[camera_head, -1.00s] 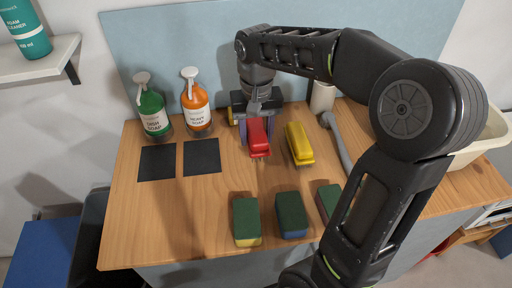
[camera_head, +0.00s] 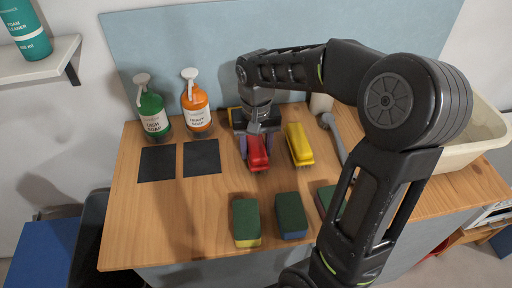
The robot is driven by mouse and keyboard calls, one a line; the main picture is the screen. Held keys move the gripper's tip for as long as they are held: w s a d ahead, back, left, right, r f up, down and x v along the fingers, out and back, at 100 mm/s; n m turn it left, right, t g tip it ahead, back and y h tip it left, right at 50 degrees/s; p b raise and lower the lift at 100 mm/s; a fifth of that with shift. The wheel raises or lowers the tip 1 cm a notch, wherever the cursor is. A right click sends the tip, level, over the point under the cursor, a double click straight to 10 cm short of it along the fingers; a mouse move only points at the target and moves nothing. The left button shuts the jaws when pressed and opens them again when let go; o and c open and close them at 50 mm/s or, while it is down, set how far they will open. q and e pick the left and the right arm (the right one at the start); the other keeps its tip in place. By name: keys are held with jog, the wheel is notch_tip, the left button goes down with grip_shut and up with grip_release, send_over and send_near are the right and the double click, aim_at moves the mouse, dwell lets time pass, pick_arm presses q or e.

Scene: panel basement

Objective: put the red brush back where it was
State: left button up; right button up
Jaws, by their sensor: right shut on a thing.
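The red brush (camera_head: 258,158) is in the middle of the wooden table, left of the yellow brush (camera_head: 299,144). My right gripper (camera_head: 256,147) comes down from behind and is shut on the red brush, with a finger on each side of it. The gripper hides the brush's back part. I cannot tell whether its bristles touch the tabletop. My left gripper is not in view.
Green (camera_head: 152,112) and orange (camera_head: 195,105) soap bottles stand at the back left, behind two dark mats (camera_head: 202,158). Several sponges (camera_head: 291,214) line the front. A grey-handled tool (camera_head: 335,135) lies right of the yellow brush. A cream basin (camera_head: 470,145) is at the right.

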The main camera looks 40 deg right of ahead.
aim_at(256, 143)
jog(key=shift+f, duration=0.15)
jog(key=o, duration=1.5)
jog(key=shift+c, duration=0.2)
notch_tip(256, 143, up, 12)
jog(key=shift+s+r, duration=0.1)
jog(key=shift+r, duration=0.1)
